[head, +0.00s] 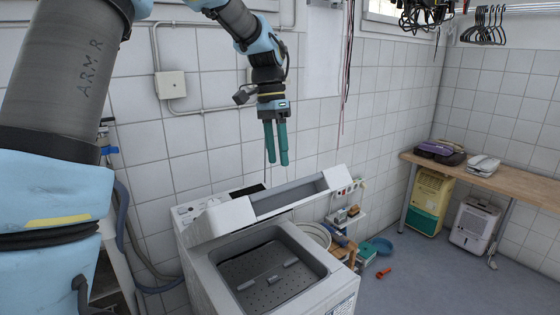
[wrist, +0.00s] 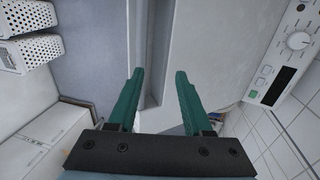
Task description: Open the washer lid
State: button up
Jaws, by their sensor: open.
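The white top-loading washer (head: 205,265) stands against the tiled wall. Its lid (head: 235,218) is raised and folded up at the back of the opening. The grey tub (head: 270,270) with a perforated floor is exposed in front of it. My gripper (head: 278,162) points down above the raised lid, apart from it in the head view. Its two green fingers are spread with nothing between them. In the wrist view the open fingers (wrist: 160,78) overlap a pale washer surface and a grey strip; exact contact there cannot be told. The control panel (wrist: 283,72) lies to the right.
A shelf with small items (head: 345,215) stands close to the washer's right side. A blue basin (head: 381,246) and a red object (head: 384,272) lie on the floor. A wooden bench (head: 520,183) is at right. Open floor lies between.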

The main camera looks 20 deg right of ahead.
jog(key=shift+w+a+r, duration=0.1)
jog(key=shift+w+r, duration=0.5)
jog(key=shift+r, duration=0.35)
